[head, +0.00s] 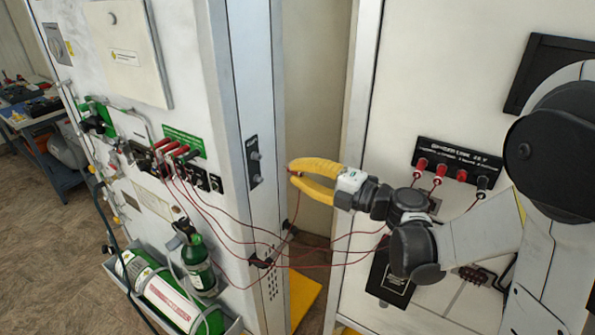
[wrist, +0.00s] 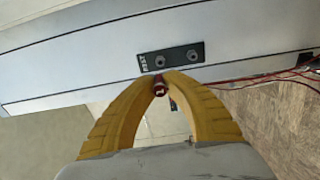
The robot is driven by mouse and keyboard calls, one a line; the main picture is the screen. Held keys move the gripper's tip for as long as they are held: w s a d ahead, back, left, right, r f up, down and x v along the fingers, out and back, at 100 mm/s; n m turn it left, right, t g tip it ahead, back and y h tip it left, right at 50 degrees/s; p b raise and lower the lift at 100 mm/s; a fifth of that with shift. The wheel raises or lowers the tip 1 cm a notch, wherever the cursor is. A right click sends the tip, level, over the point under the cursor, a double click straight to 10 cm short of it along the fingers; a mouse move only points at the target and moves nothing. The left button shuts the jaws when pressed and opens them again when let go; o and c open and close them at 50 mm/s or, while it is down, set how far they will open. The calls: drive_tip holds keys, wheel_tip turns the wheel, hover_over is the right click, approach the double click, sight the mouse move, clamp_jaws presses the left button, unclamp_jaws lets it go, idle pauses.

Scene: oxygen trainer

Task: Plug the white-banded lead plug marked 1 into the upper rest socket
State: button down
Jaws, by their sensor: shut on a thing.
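My gripper (head: 296,173) has yellow fingers shut on a small red plug with a white band (wrist: 159,88). In the head view the plug is mostly hidden by the fingertips, and I cannot read its mark. The rest panel (head: 254,162) is a black plate on the narrow side of the left cabinet, with one socket above the other. It also shows in the wrist view (wrist: 176,58), turned sideways, with its REST label. My fingertips are to the right of the panel in the head view. The plug appears apart from both sockets.
Several thin red leads (head: 225,240) run from the left cabinet's plugs (head: 172,152) through a clip (head: 262,262) to the right panel (head: 455,165). A gap separates the two cabinets.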

approach(253, 155)
drive_tip(key=shift+w+f+b+x, duration=0.1)
drive_tip(key=shift+f+b+x, duration=0.1)
drive_tip(key=shift+x, duration=0.7)
drive_tip(key=shift+w+f+b+x, duration=0.1)
drive_tip(key=shift+w+b+x, duration=0.1)
drive_tip(key=shift+x, duration=0.65)
drive_tip(key=shift+b+x, duration=0.65)
drive_tip(key=shift+x, duration=0.5)
idle(1.3)
drive_tip(key=c, duration=1.5)
unclamp_jaws()
drive_tip(key=shift+o, duration=0.2)
drive_tip(key=shift+d, duration=0.15)
